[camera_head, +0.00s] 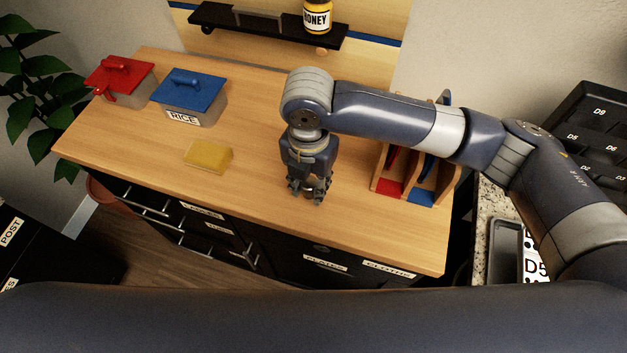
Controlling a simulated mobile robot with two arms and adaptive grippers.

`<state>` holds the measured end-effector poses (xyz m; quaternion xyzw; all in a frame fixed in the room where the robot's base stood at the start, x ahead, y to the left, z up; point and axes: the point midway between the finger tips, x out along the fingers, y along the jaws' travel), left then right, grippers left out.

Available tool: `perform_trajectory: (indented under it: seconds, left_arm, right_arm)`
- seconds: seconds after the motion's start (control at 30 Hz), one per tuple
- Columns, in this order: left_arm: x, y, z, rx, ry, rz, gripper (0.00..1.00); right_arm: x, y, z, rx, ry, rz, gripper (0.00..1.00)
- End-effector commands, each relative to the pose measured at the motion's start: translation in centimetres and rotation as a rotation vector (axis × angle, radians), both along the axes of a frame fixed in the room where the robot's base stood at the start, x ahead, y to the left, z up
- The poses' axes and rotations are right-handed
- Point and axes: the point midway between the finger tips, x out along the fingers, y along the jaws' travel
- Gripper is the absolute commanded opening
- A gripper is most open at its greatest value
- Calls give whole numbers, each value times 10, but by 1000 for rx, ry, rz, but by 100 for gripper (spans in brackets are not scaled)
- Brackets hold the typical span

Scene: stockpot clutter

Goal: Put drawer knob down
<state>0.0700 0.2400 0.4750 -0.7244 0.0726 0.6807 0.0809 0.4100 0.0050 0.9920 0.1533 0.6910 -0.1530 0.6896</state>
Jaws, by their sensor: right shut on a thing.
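My right gripper (307,196) points down over the front middle of the wooden counter (255,190). Its fingers are shut on a small dark thing, taken to be the drawer knob, which the fingers mostly hide. The fingertips are close to the counter top; I cannot tell whether the knob touches it. My left gripper is not in view.
A yellow block (208,157) lies left of the gripper. A blue-lidded RICE box (190,95) and a red-lidded box (120,78) stand at the back left. A wooden divider rack (412,180) stands right. The counter around the gripper is clear.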

Motion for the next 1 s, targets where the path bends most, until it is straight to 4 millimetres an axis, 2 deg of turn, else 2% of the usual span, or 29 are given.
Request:
perform_trajectory:
  seconds: [0.1,0.23,0.5,0.77,0.8,0.9,1.0]
  left_arm:
    - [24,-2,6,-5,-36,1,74]
    - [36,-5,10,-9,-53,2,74]
    - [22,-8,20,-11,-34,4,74]
    - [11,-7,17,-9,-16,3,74]
    - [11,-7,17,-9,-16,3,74]
    - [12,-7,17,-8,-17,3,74]
    - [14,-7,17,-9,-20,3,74]
  right_arm:
    - [11,-6,0,1,0,-1,0]
    - [12,-7,-6,0,1,1,0]
    - [12,-7,-36,0,-1,0,0]
    - [12,-7,-38,1,-2,1,0]
    - [12,-7,-39,0,-1,1,31]
    - [12,-7,-38,0,-1,1,49]
    - [12,-7,-38,0,-1,0,49]
